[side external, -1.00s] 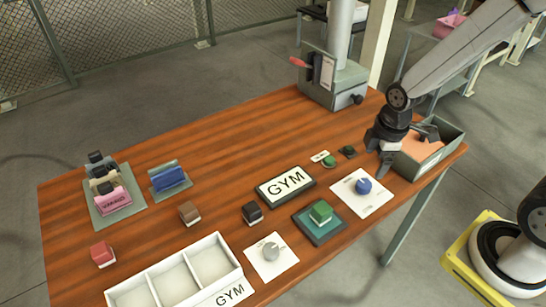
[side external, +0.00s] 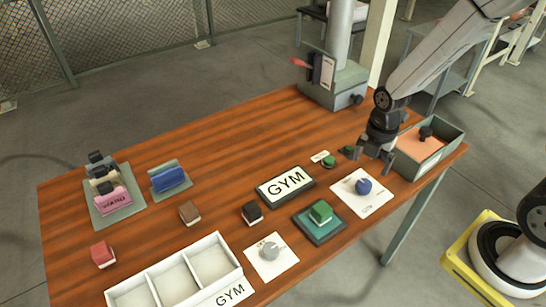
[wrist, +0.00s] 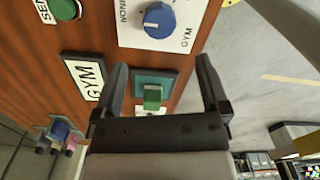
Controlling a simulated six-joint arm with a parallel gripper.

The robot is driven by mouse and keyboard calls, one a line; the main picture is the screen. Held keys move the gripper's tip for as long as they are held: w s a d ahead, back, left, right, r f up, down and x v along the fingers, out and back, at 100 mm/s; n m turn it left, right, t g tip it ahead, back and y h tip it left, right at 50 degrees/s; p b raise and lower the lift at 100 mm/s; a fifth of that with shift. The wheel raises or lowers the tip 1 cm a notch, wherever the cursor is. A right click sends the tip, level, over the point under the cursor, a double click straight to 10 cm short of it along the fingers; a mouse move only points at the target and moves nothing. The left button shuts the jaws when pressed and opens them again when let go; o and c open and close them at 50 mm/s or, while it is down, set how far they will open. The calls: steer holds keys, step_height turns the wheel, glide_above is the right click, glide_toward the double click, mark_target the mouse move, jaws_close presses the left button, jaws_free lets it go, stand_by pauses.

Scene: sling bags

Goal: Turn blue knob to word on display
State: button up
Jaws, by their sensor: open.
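The blue knob (side external: 364,186) sits on a white dial plate (side external: 376,204) near the table's right side. In the wrist view the knob (wrist: 158,19) has a pale pointer mark on its left part, on the side of the word NONE; the word GYM is printed at its lower right. The display (side external: 286,186) reads GYM, and it also shows in the wrist view (wrist: 88,78). My gripper (side external: 374,163) is open and empty, above and just behind the knob, apart from it. Its fingers (wrist: 162,68) show in the wrist view, not around the knob.
A grey tray with an orange inside (side external: 436,152) stands right of my gripper. A green button on a teal base (side external: 320,213) and a grey knob (side external: 269,250) are in front. A small green button (side external: 328,161) lies left of my gripper.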

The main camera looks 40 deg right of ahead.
mark_target(364, 184)
steer(key=shift+f, duration=0.1)
steer(key=shift+f, duration=3.8)
steer(key=shift+c, duration=0.2)
steer(key=c, duration=1.2)
steer(key=shift+c, duration=0.2)
